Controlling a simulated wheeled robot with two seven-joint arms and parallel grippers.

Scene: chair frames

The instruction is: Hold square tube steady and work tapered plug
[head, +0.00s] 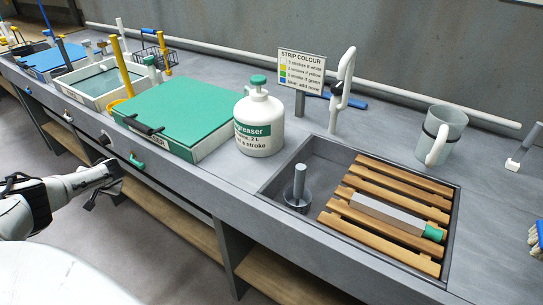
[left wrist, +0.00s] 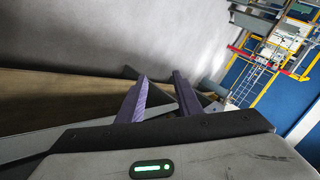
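A grey square tube (head: 385,213) lies on wooden slats in the recessed basin at the right of the head view. A green tapered plug (head: 433,233) sits at the tube's right end; how deep it sits I cannot tell. My left gripper (head: 105,187) is in front of the bench at the left, well away from the tube. In the left wrist view its two purple fingers (left wrist: 160,95) are apart with nothing between them. My right gripper is in neither view.
A slatted wooden rack (head: 375,232) and a grey upright post (head: 299,188) stand in the basin. A white degreaser bottle (head: 259,122), a green-lidded box (head: 180,110), a colour sign (head: 301,72), a tap (head: 342,88) and a translucent jug (head: 441,134) surround it.

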